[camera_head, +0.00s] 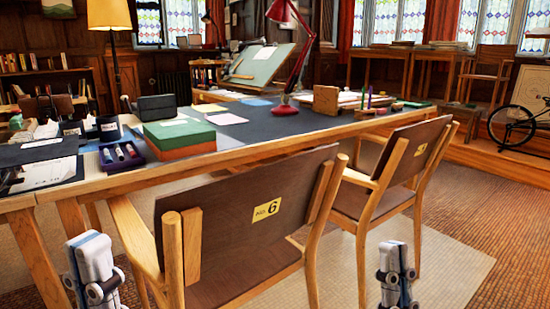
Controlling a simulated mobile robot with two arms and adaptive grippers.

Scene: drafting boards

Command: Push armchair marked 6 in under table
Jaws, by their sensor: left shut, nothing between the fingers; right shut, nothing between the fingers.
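The armchair marked 6 (235,235) stands at the near side of the long wooden table (130,182), with its dark brown back towards me. A yellow label with a 6 (267,210) is on the back. The chair's left armrest reaches forward to near the table edge; the back hides most of the seat. My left gripper (92,262) is shut and empty, low to the left of the chair. My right gripper (396,268) is shut and empty, low to the right of the chair. Neither visibly touches the chair.
Bare carpet (455,262) lies at the lower right.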

